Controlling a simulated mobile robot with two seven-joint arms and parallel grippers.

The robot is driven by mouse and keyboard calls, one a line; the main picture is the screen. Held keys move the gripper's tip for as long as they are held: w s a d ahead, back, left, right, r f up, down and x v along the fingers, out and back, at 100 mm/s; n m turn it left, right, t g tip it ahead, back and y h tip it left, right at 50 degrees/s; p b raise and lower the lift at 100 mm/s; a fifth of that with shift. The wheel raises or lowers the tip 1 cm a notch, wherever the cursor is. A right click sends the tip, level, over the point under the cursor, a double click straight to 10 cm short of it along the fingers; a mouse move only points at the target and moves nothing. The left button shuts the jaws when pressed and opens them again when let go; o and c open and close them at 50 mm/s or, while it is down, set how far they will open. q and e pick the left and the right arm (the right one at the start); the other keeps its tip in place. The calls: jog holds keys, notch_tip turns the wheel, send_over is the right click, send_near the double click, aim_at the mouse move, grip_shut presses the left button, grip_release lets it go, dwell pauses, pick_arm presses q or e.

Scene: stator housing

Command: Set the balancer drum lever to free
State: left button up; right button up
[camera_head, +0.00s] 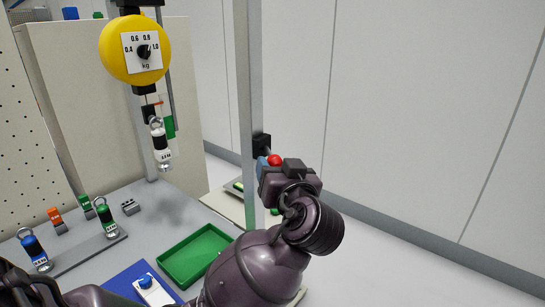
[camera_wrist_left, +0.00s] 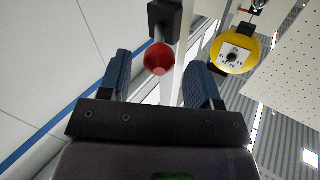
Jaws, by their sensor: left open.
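The yellow balancer drum (camera_head: 113,52) hangs at the upper left with a white kg dial on its face. It also shows at the upper right of the left wrist view (camera_wrist_left: 226,63). A lever with a red ball knob (camera_head: 275,160) sits by a black block on the grey post. In the left wrist view the red knob (camera_wrist_left: 158,58) appears between the finger tips. My left gripper (camera_wrist_left: 158,75) is open, with its blue fingers on either side of the knob and no visible contact. The head view shows this gripper (camera_head: 268,170) at the post, its wrist partly hiding the fingers.
The grey post (camera_head: 246,80) stands beside the gripper. A white-bodied tool (camera_head: 161,146) hangs below the drum. The grey bench holds a green tray (camera_head: 195,255), a blue mat (camera_head: 118,284) and ringed blue and green tools. Open floor lies to the right.

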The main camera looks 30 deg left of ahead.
aim_at(272, 159)
pick_arm(q)
jog(key=shift+x, duration=2.1)
grip_shut()
